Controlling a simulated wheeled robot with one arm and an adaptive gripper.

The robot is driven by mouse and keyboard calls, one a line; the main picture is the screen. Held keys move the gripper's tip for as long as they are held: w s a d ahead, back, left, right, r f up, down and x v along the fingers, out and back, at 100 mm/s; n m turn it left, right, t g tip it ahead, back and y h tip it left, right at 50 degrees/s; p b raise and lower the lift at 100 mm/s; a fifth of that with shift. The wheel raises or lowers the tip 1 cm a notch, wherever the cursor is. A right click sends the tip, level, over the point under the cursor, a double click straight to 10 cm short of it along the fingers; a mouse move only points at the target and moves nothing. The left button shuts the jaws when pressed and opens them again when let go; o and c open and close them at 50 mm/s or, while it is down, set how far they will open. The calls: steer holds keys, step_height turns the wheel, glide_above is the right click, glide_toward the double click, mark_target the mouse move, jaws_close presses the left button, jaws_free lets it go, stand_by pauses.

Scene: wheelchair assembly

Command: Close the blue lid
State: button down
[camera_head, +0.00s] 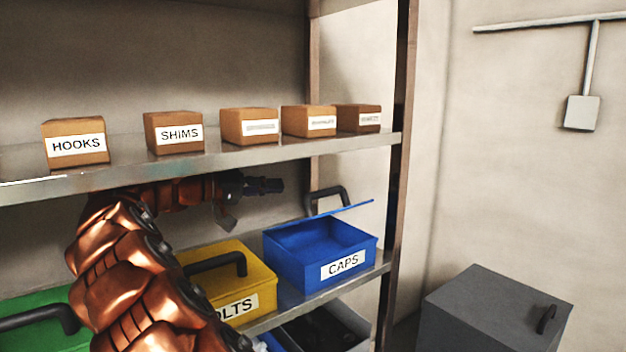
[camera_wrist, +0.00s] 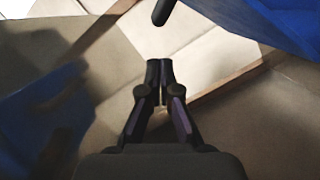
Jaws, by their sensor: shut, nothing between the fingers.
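The blue box labelled CAPS (camera_head: 345,264) stands open on the lower shelf. Its blue lid (camera_head: 350,209) is raised at the back and shows almost edge-on, with a black handle (camera_head: 328,197) behind it. My gripper (camera_head: 278,185) is shut and empty, left of the raised lid, above and behind the box's left side, apart from the lid. In the wrist view my closed fingers (camera_wrist: 159,68) point into free space. A blue panel (camera_wrist: 295,22) fills the upper right there, probably the lid, with a black bar end (camera_wrist: 163,12) beside it.
The upper shelf (camera_head: 230,158), with several cardboard boxes such as HOOKS (camera_head: 75,141) and SHIMS (camera_head: 174,132), runs just above my arm. A yellow box (camera_head: 250,279) and a green box (camera_head: 30,326) stand left of the blue one. A shelf post (camera_head: 398,190) is to the right.

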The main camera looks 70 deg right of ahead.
steer(key=shift+n, duration=0.4)
steer(key=x, duration=1)
steer(key=shift+d, duration=0.25)
steer(key=shift+a+f+b, duration=0.1)
steer(key=shift+f+b, duration=0.1)
steer(key=shift+b, duration=0.4)
